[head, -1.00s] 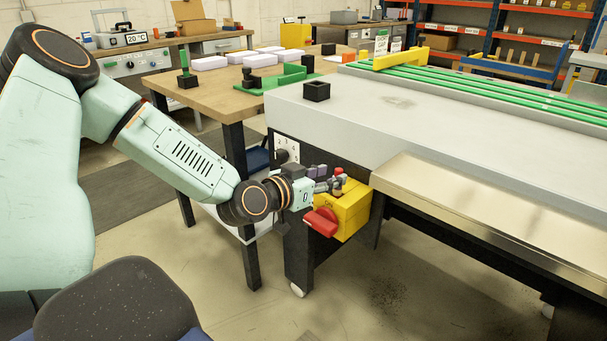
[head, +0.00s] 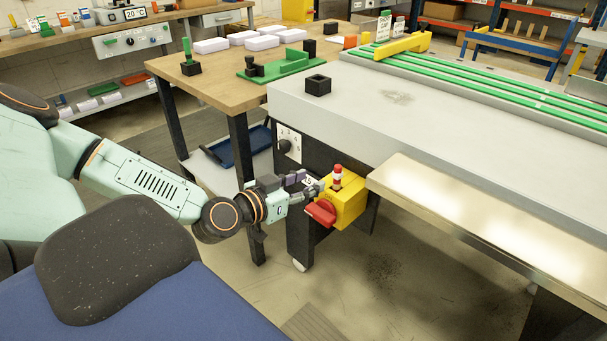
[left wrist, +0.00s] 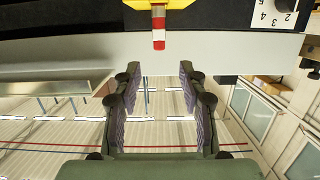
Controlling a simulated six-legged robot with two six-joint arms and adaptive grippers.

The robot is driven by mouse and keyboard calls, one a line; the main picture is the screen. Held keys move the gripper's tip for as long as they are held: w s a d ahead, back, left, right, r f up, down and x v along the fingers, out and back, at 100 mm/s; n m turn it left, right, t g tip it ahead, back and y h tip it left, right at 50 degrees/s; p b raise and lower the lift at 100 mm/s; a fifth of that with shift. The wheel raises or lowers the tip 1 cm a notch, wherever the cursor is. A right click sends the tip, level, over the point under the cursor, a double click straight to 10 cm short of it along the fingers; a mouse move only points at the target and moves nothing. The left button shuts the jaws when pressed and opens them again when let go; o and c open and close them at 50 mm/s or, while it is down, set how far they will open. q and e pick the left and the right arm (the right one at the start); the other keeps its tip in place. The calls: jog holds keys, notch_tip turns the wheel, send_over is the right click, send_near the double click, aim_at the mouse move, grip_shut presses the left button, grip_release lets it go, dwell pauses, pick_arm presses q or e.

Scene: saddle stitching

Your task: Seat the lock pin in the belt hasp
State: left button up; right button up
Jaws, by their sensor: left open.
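The lock pin (head: 338,174), banded red and white, stands upright on top of the yellow box (head: 350,208) under the machine's edge. Its foot meets a small dark part on the box; how deep it sits and the hasp itself cannot be made out. A red handle (head: 321,213) is on the box's front. My left gripper (head: 310,186) is open and empty, just left of the pin and apart from it. In the left wrist view the pin (left wrist: 158,27) shows beyond the spread, empty fingers (left wrist: 157,75). My right gripper is not in view.
The grey machine top (head: 440,120) with green belts (head: 480,73) overhangs the box. A metal plate (head: 470,215) juts out at the right. A numbered dial (head: 287,145) is behind my gripper. A wooden table (head: 225,95) stands at the back left. The floor in front is open.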

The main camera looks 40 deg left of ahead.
pick_arm(q)
jog(key=s+d+f+g+h, duration=0.2)
jog(key=s+d+f+g, duration=0.6)
jog(key=s+d+f, duration=0.4)
jog(key=s+f+g+y, duration=0.1)
jog(key=s+f+g, duration=0.1)
jog(key=s, duration=0.3)
jog(key=s+d+f+g+y, duration=0.1)
jog(key=s+f+g, duration=0.2)
jog(key=s, duration=0.3)
jog(key=s+d+f+n+g+y, duration=0.1)
jog(key=s+f+g, duration=0.1)
jog(key=s, duration=0.4)
jog(key=shift+f+g, duration=0.3)
jog(key=shift+f, duration=0.1)
jog(key=shift+w+d, duration=0.1)
jog(key=shift+d, duration=0.1)
